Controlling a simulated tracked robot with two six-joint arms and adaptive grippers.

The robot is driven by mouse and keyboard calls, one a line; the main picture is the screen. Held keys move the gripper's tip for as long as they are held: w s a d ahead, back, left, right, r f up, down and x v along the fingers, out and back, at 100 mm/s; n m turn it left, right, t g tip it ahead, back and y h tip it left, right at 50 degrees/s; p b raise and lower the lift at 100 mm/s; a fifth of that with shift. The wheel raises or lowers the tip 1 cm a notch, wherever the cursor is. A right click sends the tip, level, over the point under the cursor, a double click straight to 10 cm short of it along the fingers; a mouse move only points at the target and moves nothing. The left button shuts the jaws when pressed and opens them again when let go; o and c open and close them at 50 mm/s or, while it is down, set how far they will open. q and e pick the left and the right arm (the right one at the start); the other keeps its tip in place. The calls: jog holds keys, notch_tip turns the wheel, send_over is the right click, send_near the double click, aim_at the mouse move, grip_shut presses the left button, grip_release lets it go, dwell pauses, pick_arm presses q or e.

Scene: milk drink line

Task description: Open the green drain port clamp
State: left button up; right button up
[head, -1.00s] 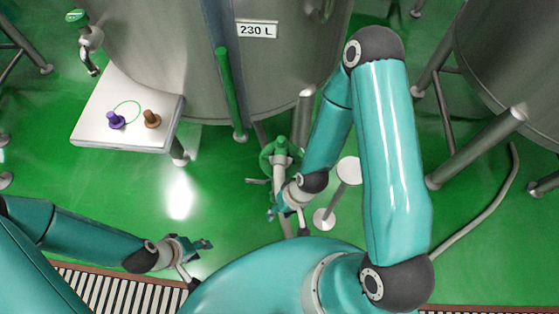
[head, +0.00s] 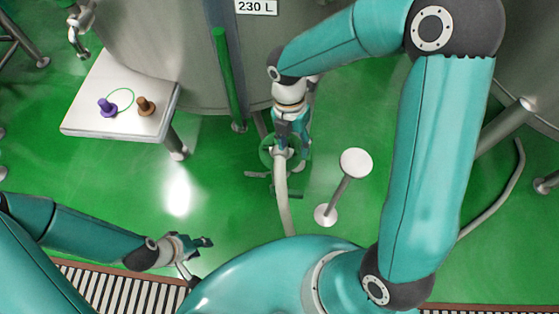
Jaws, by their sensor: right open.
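The green drain port clamp (head: 265,150) is below the steel tank, at the upper end of a pale hose (head: 283,200). My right gripper (head: 292,150) points down over the clamp from above, with its open fingers close around the port. The gripper hides much of the clamp, and I cannot tell whether the fingers touch it. My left gripper (head: 197,256) is open and empty, low at the left, well away from the clamp.
A white side table (head: 120,98) at the left holds a purple fitting (head: 107,107), a brown fitting (head: 146,106) and a green ring (head: 121,99). A round-topped post (head: 356,163) stands right of the hose. A green vertical pipe (head: 228,80) runs down the tank (head: 165,50).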

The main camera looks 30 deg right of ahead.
aim_at(279, 157)
jog(key=w+a+r+t+b, duration=0.2)
jog(key=w+r+t, duration=0.1)
jog(key=w+r, duration=0.15)
pick_arm(q)
notch_tip(279, 157, down, 6)
jog(key=b, duration=0.2)
jog(key=shift+r+b, duration=0.25)
jog(key=shift+b, duration=0.05)
pick_arm(e)
jog(key=f, duration=1.6)
jog(key=shift+s+f, duration=0.2)
jog(key=shift+s, duration=0.2)
grip_shut()
